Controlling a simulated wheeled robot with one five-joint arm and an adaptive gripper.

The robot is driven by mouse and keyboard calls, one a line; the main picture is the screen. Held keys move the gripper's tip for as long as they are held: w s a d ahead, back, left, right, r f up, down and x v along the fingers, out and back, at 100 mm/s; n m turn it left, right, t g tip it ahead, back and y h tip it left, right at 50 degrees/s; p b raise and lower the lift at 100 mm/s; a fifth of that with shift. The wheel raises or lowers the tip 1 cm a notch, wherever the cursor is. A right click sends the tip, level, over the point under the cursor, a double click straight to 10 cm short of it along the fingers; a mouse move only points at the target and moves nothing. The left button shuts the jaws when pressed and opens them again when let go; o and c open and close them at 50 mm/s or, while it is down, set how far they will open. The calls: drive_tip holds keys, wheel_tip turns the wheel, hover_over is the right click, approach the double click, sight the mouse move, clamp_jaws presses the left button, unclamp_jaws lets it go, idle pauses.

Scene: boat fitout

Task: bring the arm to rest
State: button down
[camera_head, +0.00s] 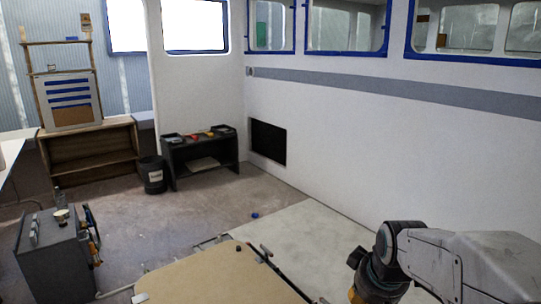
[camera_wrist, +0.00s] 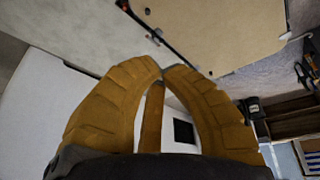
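My arm shows at the lower right of the head view, a grey link bending down at a dark round joint. My gripper (camera_wrist: 163,71) fills the middle of the wrist view with ochre, ribbed fingers. The fingertips come together and nothing shows between them. In the head view, part of the ochre gripper (camera_head: 362,290) hangs below the joint, and its tips are cut off by the bottom edge. It is to the right of a tan board top (camera_head: 215,275), and I cannot tell its height.
A grey cabinet (camera_head: 52,258) with a cup on top stands at the lower left. A dark bench (camera_head: 205,160) with trays, a black bin (camera_head: 153,176) and a wooden shelf (camera_head: 90,155) stand farther back. A small blue object (camera_head: 255,214) lies on open floor. A white wall (camera_head: 400,160) runs along the right.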

drive_tip(key=s+a+r+m+p, duration=0.1)
drive_tip(key=s+r+p, duration=0.4)
drive_tip(key=s, duration=0.4)
drive_tip(key=s+a+r+m+g+p, duration=0.1)
drive_tip(key=s+r+p, duration=0.5)
drive_tip(key=s, duration=0.4)
drive_tip(key=shift+v, duration=0.8)
